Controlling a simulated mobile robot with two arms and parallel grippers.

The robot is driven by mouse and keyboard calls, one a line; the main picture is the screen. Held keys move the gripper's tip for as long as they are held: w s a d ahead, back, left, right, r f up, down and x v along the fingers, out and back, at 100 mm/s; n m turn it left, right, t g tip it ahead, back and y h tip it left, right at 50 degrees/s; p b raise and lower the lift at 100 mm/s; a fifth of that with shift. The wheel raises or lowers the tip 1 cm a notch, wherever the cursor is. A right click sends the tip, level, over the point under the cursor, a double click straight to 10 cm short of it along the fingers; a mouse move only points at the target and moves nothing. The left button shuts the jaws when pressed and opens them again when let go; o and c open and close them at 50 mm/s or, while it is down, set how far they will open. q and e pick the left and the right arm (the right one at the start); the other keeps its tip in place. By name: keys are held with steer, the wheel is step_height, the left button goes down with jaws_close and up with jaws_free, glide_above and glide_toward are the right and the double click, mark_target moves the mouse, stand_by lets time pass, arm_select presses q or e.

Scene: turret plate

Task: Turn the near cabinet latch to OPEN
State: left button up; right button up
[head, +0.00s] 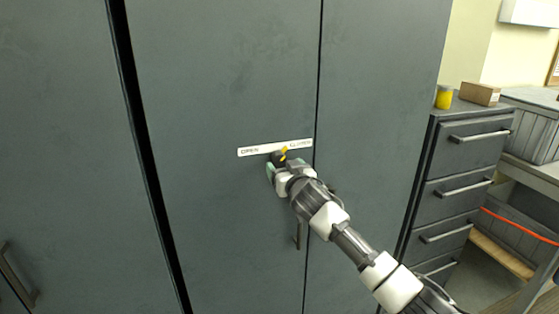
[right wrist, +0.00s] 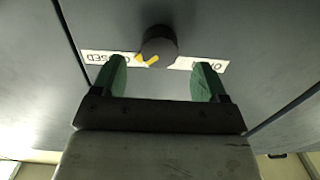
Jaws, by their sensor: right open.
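In the head view the yellow pointer leans up and right, toward CLOSED. In the right wrist view the knob (right wrist: 160,43) shows upside down, its pointer toward the CLOSED side. My right gripper (head: 277,168) is open at the latch. In the right wrist view its green fingertips (right wrist: 158,72) are spread left and right of the knob, with a gap on each side. My left gripper is out of view.
The latch is on a tall grey cabinet door (head: 220,80). A vertical handle (head: 298,235) is below it. At right stands a drawer unit (head: 465,160) with a yellow jar (head: 444,97) and a brown box (head: 481,94) on top.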

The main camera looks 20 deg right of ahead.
mark_target(280, 162)
steer(key=shift+w, duration=1.9)
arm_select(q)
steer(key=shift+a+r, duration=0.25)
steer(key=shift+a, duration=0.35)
arm_select(e)
steer(key=shift+a, duration=0.1)
steer(key=c, duration=0.9)
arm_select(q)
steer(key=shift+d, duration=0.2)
arm_select(e)
steer(key=shift+c, duration=0.2)
